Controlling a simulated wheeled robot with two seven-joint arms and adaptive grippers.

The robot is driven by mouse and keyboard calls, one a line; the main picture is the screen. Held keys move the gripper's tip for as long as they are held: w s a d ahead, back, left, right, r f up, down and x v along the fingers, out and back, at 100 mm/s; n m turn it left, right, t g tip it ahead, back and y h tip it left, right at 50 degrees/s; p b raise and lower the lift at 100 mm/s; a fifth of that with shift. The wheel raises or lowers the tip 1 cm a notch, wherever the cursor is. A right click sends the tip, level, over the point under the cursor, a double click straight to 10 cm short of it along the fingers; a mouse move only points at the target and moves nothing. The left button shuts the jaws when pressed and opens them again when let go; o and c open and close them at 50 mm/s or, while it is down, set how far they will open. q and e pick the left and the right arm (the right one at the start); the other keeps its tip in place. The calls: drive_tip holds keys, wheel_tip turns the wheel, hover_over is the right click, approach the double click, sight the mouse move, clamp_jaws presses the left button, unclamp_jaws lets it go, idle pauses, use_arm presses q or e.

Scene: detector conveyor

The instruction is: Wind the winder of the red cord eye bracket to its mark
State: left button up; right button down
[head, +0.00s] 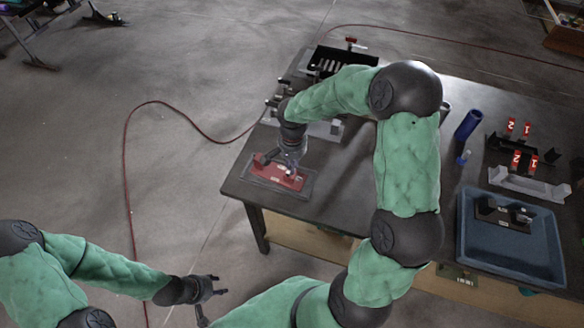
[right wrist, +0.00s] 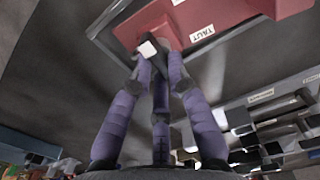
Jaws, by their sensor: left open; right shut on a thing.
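The red cord eye bracket (head: 283,179) lies on a dark grey base plate at the table's near left corner. It also shows in the right wrist view (right wrist: 210,18), with a white label reading TAUT upside down. My right gripper (head: 287,168) is over the bracket, and its fingers (right wrist: 158,75) are shut on a black winder (right wrist: 152,52) with a white patch at its end. The fingers hide part of the winder. I cannot tell where the winder stands against its mark. My left gripper (head: 212,290) is open and empty, over the floor left of the table.
A blue-grey tray (head: 470,235) with a dark bracket stands at the table's right. Brackets with red number tags (head: 528,160), a blue cylinder (head: 468,124) and a black slotted box (head: 335,62) stand further back. A red cord (head: 127,165) lies on the floor.

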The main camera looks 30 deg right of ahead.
drive_tip(key=shift+s+m+b, duration=0.1)
drive_tip(key=shift+m+b, duration=1.05)
drive_tip(key=shift+m, duration=1.25)
drive_tip(key=shift+s+a+m+b, duration=0.1)
drive_tip(key=shift+m+b, duration=1.15)
drive_tip(key=shift+m, duration=1.05)
idle(1.3)
idle(0.3)
drive_tip(key=c, duration=1.2)
unclamp_jaws()
drive_tip(key=shift+r, duration=0.1)
wheel_tip(320, 180, up, 12)
drive_tip(key=shift+f, duration=0.1)
